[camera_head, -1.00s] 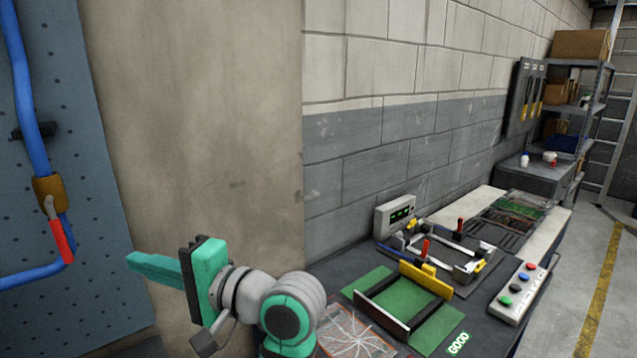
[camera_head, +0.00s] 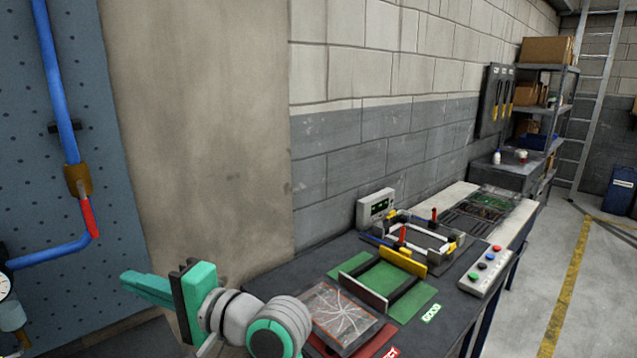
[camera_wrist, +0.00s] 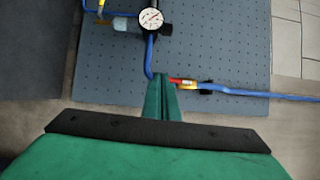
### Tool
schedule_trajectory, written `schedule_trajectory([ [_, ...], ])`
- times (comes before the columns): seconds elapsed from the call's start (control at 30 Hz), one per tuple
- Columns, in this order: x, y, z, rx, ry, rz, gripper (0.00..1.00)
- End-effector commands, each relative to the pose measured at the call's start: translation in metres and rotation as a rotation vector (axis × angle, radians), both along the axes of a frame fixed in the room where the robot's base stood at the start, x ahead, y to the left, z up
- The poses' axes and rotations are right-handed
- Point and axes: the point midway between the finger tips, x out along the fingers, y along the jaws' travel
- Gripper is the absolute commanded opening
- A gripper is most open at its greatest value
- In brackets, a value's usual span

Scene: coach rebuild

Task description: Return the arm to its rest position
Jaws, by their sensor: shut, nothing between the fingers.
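My gripper (camera_head: 130,280) shows at the lower left of the head view, on my green and grey arm. Its green fingers point left and lie together, with nothing between them. The shut fingers also show in the wrist view (camera_wrist: 162,98), pointing at a blue pegboard panel (camera_wrist: 215,55). The gripper appears apart from the panel and the workbench.
The workbench (camera_head: 385,335) at right holds a green mat (camera_head: 405,300), a clamp fixture (camera_head: 415,235), a button box (camera_head: 487,272) and a cracked panel (camera_head: 340,312). A blue pipe (camera_head: 55,80) with a red-handled valve (camera_head: 88,215) runs on the pegboard.

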Motion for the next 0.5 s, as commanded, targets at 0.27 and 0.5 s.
schedule_trajectory([
  [0.27, 0.021, -0.014, -0.048, -0.001, 0.001, -0.105, 0.0],
  [0.5, 0.041, -0.042, -0.123, -0.034, -0.018, -0.272, 0.0],
])
